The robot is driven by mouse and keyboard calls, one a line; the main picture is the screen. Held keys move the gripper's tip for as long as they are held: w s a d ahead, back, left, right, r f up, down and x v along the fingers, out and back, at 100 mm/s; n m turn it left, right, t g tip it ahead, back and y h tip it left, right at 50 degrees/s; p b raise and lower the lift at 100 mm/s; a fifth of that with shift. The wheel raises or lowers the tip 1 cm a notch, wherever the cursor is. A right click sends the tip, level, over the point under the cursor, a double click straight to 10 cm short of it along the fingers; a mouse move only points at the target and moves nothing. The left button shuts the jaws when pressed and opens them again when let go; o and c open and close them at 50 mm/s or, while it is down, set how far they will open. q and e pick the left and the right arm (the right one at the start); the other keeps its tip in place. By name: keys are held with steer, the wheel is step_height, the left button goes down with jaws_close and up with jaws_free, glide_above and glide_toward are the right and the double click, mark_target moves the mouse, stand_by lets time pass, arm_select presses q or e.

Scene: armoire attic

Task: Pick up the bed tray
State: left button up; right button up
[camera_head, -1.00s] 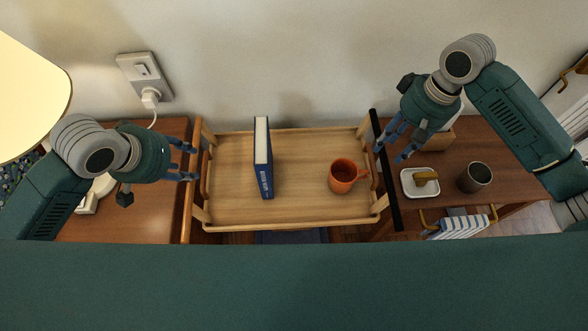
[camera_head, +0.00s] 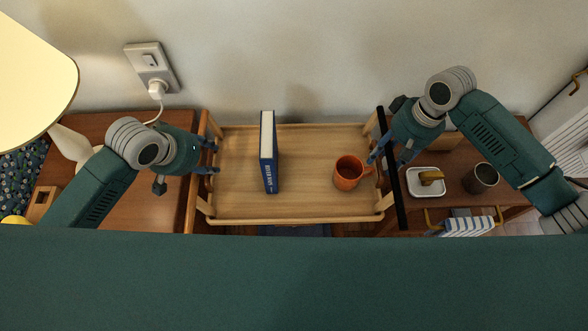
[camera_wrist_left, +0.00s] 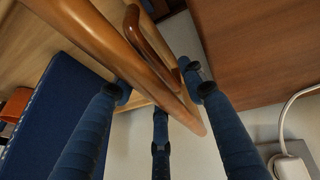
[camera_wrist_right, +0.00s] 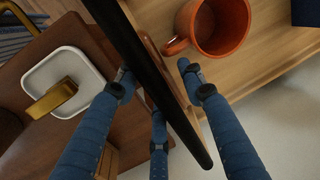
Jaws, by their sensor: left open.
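The bed tray (camera_head: 308,195), pale wood with raised rims, sits level in the middle of the head view. A blue book (camera_head: 269,155) stands upright on it, and an orange mug (camera_head: 348,172) stands near its right end. My left gripper (camera_head: 213,158) is open at the tray's left end; in the left wrist view its fingers lie either side of the wooden end rail and handle (camera_wrist_left: 150,55). My right gripper (camera_head: 386,156) is at the right end; in the right wrist view its fingers are spread across the tray edge and a black bar (camera_wrist_right: 150,75).
A wooden surface (camera_head: 150,215) is on the left, with a lamp (camera_head: 30,80). The right cabinet top holds a white dish (camera_head: 425,188) and a dark cup (camera_head: 481,178). The black bar runs close along the tray's right end. A wall with a socket (camera_head: 150,68) is behind.

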mark_target(210, 160)
arm_select(q)
steer(key=shift+x, duration=1.6)
arm_select(e)
steer(key=shift+a+f, duration=0.15)
steer(key=shift+f, duration=0.55)
steer(key=shift+a+f, duration=0.1)
steer(key=shift+f, duration=0.6)
arm_select(q)
jaws_close()
arm_select(e)
jaws_close()
arm_select(q)
steer(key=shift+w+r, duration=0.15)
steer(key=shift+r, duration=0.05)
arm_select(e)
steer(key=shift+w+r, duration=0.1)
steer(key=shift+r, duration=0.1)
